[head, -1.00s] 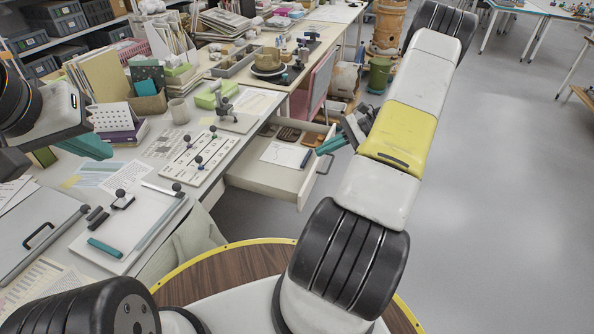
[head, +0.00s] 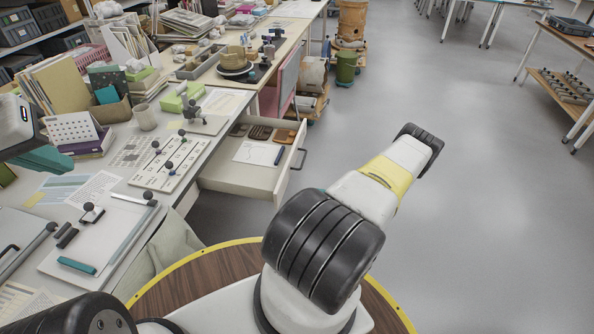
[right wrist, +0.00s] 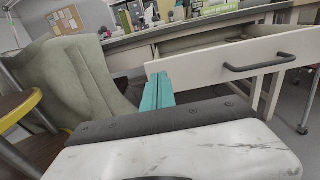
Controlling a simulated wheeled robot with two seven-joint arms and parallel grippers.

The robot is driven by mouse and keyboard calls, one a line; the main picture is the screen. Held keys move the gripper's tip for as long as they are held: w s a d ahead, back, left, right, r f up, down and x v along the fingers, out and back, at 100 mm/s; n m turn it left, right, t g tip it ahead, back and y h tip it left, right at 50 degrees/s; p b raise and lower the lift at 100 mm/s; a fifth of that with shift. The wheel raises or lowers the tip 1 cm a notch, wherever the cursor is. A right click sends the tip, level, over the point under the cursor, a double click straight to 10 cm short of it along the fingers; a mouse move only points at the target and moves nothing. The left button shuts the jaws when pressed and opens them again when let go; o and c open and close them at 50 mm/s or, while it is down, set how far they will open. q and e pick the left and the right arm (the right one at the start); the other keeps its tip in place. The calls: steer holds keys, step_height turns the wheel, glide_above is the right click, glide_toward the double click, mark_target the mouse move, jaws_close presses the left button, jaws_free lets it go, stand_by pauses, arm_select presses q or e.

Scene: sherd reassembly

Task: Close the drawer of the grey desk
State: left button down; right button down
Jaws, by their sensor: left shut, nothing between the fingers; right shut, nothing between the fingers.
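The grey desk's drawer (head: 238,178) is pulled well out, with its front panel and dark handle (head: 298,158) facing right in the head view. In the right wrist view the pale drawer front (right wrist: 205,65) and its handle (right wrist: 260,62) stand beyond my right gripper. My right gripper (right wrist: 157,90) shows teal fingers together and empty, pointing at the left end of the drawer front; I cannot tell the exact gap. It is out of sight in the head view. My left gripper (head: 42,160) is shut and empty above the left part of the desk.
The drawer holds a white sheet (head: 258,153) and several brown pieces. A grey-green cloth-like chair (right wrist: 75,72) stands left of the drawer in the right wrist view. The desktop is crowded with papers, a mug (head: 145,117) and boxes. Open floor (head: 400,110) lies right of the drawer.

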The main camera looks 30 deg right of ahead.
mark_target(280, 187)
steer(key=x, duration=0.9)
steer(key=shift+w+a, duration=0.15)
steer(key=shift+a, duration=0.05)
